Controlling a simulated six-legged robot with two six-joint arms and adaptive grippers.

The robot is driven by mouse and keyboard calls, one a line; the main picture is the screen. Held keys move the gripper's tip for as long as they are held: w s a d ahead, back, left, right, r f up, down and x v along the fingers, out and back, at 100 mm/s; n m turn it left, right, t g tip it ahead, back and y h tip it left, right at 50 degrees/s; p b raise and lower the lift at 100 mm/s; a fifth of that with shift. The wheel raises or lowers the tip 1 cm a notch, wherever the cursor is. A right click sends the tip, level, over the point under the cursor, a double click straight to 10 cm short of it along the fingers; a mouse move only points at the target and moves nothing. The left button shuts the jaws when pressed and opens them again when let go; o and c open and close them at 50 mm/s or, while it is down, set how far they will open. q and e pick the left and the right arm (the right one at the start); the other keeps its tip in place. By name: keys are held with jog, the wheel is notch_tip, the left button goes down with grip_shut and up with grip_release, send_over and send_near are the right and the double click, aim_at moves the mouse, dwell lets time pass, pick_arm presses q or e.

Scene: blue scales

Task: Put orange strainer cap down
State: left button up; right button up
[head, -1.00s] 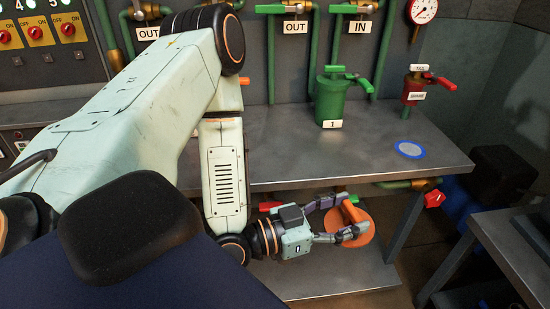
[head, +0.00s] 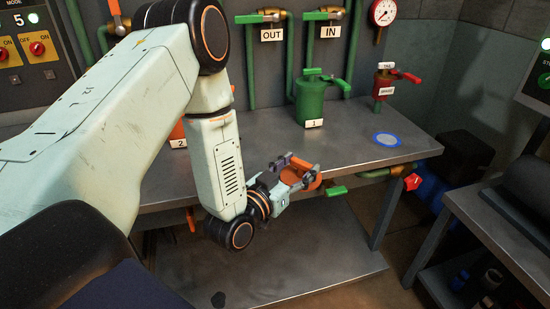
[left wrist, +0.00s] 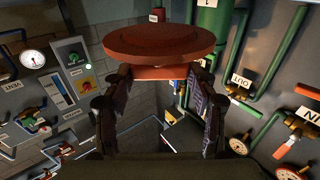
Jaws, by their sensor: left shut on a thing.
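The orange strainer cap (head: 292,178) is held in my left gripper (head: 303,173), in front of the workbench's front edge at about the height of its top. In the left wrist view the cap (left wrist: 165,40) is a round disc with a block-like grip below it. The fingers of my left gripper (left wrist: 160,73) are shut on that grip, one on each side. The cap looks clear of the bench, though its exact gap from the edge cannot be told. My right gripper is not in view.
The metal workbench (head: 245,153) carries a green strainer (head: 313,100) labelled 1, a red valve (head: 383,83) and a blue-rimmed disc (head: 387,139). An orange body (head: 177,132) labelled 2 is mostly behind my left arm. Bare bench top lies around the disc.

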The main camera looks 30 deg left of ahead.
pick_arm(q)
jog(key=w+a+r+n+g+y, duration=0.2)
jog(key=w+a+r+n+y, duration=0.5)
jog(key=a+y, duration=0.25)
jog(key=shift+m, duration=0.4)
jog(key=f, duration=0.1)
jog(key=f+b, duration=0.1)
jog(key=f, duration=0.1)
jog(key=a+f, duration=0.1)
jog(key=f, duration=0.1)
jog(key=shift+s+f, duration=0.15)
jog(key=shift+f, duration=0.1)
jog(key=shift+s+f+b, duration=0.2)
jog(key=shift+f+b, duration=0.5)
jog(key=shift+f, duration=0.85)
jog(key=shift+w+f, duration=0.2)
jog(key=shift+f, duration=0.2)
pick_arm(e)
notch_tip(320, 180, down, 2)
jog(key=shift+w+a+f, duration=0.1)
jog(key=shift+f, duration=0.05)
pick_arm(q)
jog(key=shift+s, duration=0.2)
